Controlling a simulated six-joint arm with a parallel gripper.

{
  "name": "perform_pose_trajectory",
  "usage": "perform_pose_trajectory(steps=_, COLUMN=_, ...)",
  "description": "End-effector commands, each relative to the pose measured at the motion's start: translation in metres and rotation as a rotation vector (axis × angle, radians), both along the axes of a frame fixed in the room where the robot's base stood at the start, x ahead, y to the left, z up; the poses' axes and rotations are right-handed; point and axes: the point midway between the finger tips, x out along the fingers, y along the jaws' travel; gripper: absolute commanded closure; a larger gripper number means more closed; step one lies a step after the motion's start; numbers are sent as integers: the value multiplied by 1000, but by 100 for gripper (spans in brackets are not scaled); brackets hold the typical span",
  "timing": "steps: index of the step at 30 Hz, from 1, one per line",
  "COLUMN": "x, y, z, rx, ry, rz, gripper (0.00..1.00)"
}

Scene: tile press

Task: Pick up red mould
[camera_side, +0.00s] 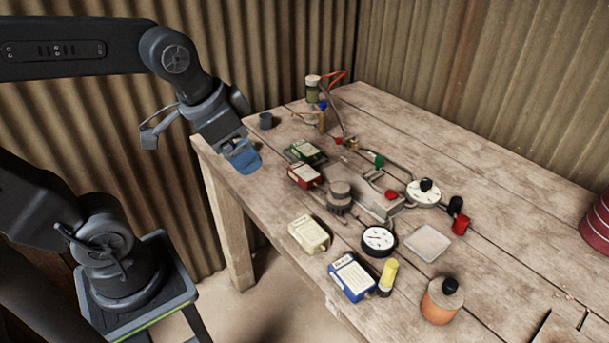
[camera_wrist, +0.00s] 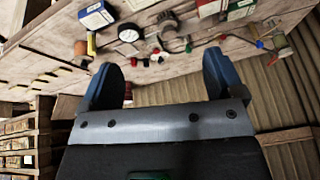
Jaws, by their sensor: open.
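The red mould (camera_side: 304,176) is a small box with a white top label, lying on the wooden table near its left edge, just in front of a green box (camera_side: 306,151). In the wrist view the red mould (camera_wrist: 209,8) is at the top edge, partly cut off. My gripper (camera_side: 242,160) is above and left of the red mould, off the table's left edge and apart from it. In the wrist view my gripper's blue fingers (camera_wrist: 160,85) are spread wide with nothing between them.
A cream box (camera_side: 309,235) and a blue box (camera_side: 352,277) lie nearer the front edge. A grey knobbed part (camera_side: 340,194) stands close right of the red mould.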

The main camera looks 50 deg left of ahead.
Motion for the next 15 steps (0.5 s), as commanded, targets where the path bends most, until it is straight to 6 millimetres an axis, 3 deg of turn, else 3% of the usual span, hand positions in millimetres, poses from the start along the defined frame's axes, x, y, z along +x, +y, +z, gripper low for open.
perform_pose_trajectory(steps=8, x=97, y=36, z=-4, rx=193, ry=187, rz=-487, gripper=13)
perform_pose_trajectory(steps=15, x=175, y=79, z=-44, rx=270, ry=313, rz=-946, gripper=13)
